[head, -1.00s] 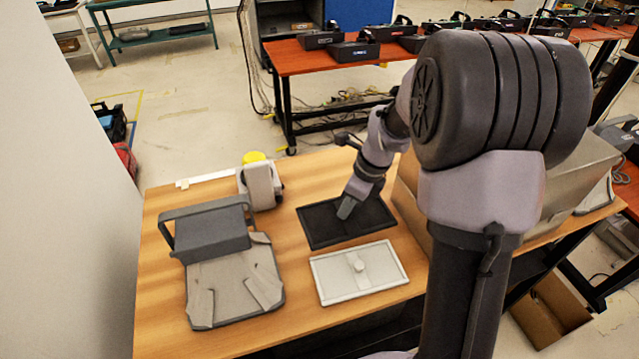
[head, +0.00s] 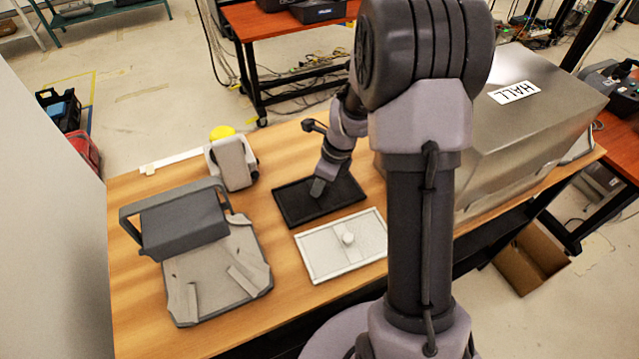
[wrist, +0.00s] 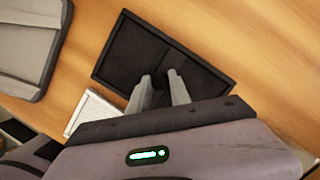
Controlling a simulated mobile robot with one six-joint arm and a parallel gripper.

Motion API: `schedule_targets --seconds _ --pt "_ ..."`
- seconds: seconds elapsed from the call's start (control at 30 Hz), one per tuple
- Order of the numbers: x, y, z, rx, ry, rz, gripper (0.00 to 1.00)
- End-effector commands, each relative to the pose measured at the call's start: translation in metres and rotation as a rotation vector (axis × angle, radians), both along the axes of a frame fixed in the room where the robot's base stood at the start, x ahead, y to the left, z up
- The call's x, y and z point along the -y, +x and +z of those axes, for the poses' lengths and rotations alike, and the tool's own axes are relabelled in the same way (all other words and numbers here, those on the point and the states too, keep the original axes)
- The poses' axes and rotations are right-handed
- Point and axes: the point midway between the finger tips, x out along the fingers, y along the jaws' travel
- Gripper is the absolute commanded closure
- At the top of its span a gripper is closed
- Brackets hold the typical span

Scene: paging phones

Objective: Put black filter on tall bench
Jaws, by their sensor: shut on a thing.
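The black filter (head: 294,204) is a flat dark rectangular panel with a raised rim, and it appears to lie on the wooden table (head: 150,320). My gripper (head: 318,190) reaches down to its middle from above. In the wrist view the filter (wrist: 130,52) shows a strip across its middle, and my gripper (wrist: 160,76) has both fingers there. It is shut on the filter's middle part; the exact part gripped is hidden. An orange-topped bench (head: 265,22) stands behind. I cannot tell which bench is the tall one.
A white panel with a knob (head: 320,257) lies just in front of the filter. A large metal box labelled HALL (head: 550,95) stands right.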

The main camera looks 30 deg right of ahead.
Motion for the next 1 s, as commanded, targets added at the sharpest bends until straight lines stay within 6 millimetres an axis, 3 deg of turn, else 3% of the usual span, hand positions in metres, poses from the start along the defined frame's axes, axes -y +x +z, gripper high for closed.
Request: schedule_targets --seconds 0.07,0.1,0.2,0.47,0.57,0.8,1.0 --pt "0.0 0.0 -0.003 0.0 0.0 0.0 1.0" --pt "0.0 0.0 -0.003 0.0 0.0 0.0 0.72" --pt "0.0 0.0 -0.002 0.0 0.0 0.0 0.54" --pt "0.0 0.0 -0.002 0.0 0.0 0.0 0.54" --pt "0.001 0.0 0.007 0.001 0.0 0.0 0.54" --pt "0.014 -0.012 0.072 0.004 -0.001 -0.002 0.54" --pt "0.021 -0.02 0.11 0.003 -0.001 -0.001 0.54"
